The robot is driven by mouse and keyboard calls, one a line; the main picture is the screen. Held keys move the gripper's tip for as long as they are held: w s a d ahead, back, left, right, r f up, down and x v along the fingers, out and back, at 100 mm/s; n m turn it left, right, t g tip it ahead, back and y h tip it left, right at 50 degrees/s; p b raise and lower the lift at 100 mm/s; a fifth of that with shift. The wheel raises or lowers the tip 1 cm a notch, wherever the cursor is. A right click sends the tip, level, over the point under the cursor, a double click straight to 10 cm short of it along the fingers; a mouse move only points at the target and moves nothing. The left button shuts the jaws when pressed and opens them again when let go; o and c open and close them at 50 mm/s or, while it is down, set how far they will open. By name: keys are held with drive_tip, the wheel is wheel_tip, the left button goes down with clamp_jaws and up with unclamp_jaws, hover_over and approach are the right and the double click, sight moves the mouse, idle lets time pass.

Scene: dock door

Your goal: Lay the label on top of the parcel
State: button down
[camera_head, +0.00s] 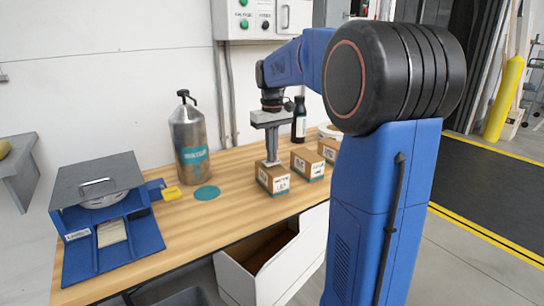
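Three small brown cardboard parcels stand in a row on the wooden bench: a near one (272,179), a middle one (307,163) and a far one (328,149), partly hidden by my arm. Each shows white printed markings and a teal strip. My gripper (271,160) points down over the near parcel, its fingertips at or just above the top. The fingers overlap in this view, so their opening is unclear. I cannot make out a separate loose label; anything between the fingers or under them is hidden.
A blue device with a grey lid (97,178) stands at the bench's left, a pale strip (112,232) in its front. A steel canister (189,140), yellow item (171,193), teal disc (207,192) and dark bottle (299,120) are on the bench (225,215). An open white drawer (275,262) juts below.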

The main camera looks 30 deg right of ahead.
drive_tip(key=shift+f, duration=0.55)
drive_tip(key=shift+f, duration=0.1)
drive_tip(key=c, duration=2)
unclamp_jaws()
drive_tip(key=shift+c, duration=0.2)
wheel_tip(320, 180, up, 12)
drive_tip(key=s+a+f+t, duration=0.1)
drive_tip(key=s+a+f, duration=0.4)
drive_tip(key=s, duration=0.5)
drive_tip(key=s+a+f+t, duration=0.2)
drive_tip(key=s+a+f, duration=0.3)
drive_tip(key=s+f, duration=0.3)
drive_tip(key=s+a+f+t, duration=0.1)
drive_tip(key=s+a+f, duration=0.5)
drive_tip(key=s, duration=0.6)
drive_tip(key=shift+f+n+t, duration=0.3)
drive_tip(key=shift+f+t, duration=0.1)
drive_tip(key=shift+f, duration=0.3)
